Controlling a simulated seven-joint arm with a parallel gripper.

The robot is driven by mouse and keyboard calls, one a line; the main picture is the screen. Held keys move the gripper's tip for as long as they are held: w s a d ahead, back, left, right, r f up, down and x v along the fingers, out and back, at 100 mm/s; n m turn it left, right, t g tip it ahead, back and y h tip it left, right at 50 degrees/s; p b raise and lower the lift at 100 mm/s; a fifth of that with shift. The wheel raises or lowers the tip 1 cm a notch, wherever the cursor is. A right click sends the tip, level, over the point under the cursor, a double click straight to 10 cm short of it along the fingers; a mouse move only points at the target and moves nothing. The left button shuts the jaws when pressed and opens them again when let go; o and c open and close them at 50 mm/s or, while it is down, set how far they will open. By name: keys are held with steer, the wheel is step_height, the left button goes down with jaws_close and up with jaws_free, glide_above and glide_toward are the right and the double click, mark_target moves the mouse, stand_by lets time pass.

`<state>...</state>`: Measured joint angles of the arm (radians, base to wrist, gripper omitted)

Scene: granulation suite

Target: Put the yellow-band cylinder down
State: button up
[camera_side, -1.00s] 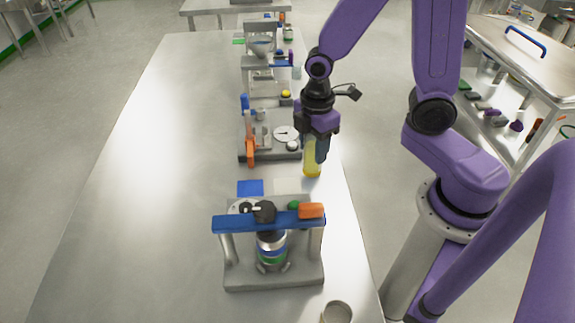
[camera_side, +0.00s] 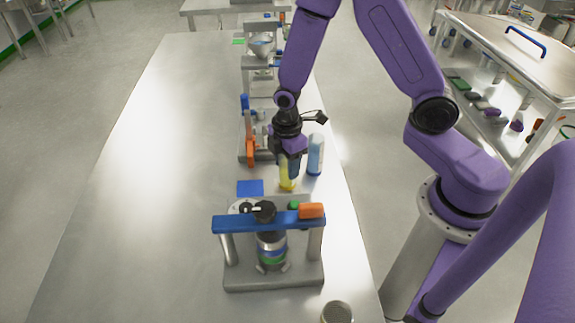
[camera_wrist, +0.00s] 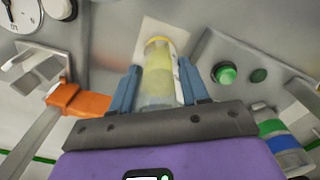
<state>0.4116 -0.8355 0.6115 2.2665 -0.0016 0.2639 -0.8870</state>
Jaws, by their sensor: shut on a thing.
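My gripper (camera_side: 289,170) is shut on the yellow-band cylinder (camera_side: 287,185), a translucent yellowish cylinder held roughly upright with its lower end below the fingers. In the wrist view my gripper's blue fingers (camera_wrist: 158,90) flank the cylinder (camera_wrist: 160,82), and its yellow band is at the far end. That end lies over a pale square pad (camera_wrist: 149,27), which the gripper and cylinder mostly cover in the side view. I cannot tell whether the cylinder touches the pad.
A blue square (camera_side: 250,188) lies left of the cylinder. A press frame with a blue crossbar (camera_side: 240,224) stands in front, and a station with an orange lever (camera_side: 250,153) behind. The table's left side is clear.

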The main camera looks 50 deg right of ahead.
steer(key=shift+f, duration=0.45)
steer(key=shift+f, duration=0.15)
steer(key=o, duration=1.1)
steer(key=shift+o, duration=0.2)
step_height(320, 180, up, 12)
steer(key=s+r+m, duration=0.1)
steer(key=s+r, duration=0.2)
steer(key=s, duration=0.8)
steer(key=s+d+r+m, duration=0.1)
steer(key=s+r, duration=0.3)
steer(key=s, duration=0.7)
